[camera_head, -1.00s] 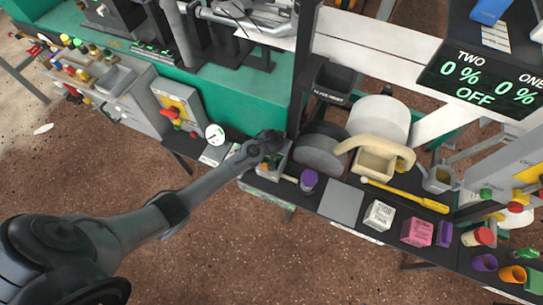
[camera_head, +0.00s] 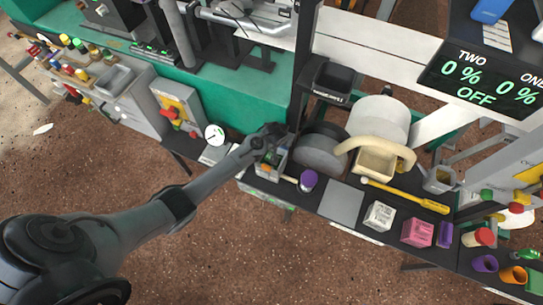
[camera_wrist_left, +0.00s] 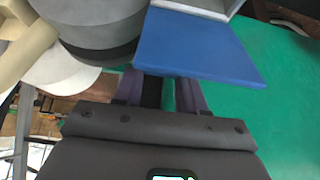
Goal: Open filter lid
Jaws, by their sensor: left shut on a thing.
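A flat blue plate (camera_wrist_left: 195,48), which looks like the filter lid, is tilted across the upper middle of the left wrist view. My left gripper (camera_wrist_left: 160,85) reaches up to its lower edge, and its fingertips are hidden behind the plate. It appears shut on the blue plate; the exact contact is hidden. In the head view my left gripper (camera_head: 272,138) is at the small grey box (camera_head: 272,168) with green and orange bits inside, left of the dark grey drum (camera_head: 320,152). The blue plate cannot be made out there. My right gripper is not in view.
A purple-capped rod (camera_head: 309,180) lies just right of the box. A black bin (camera_head: 332,80) stands on the post behind. A white gauge (camera_head: 214,135) is left of the gripper. A bare grey pad (camera_head: 342,203) is on the bench to the right.

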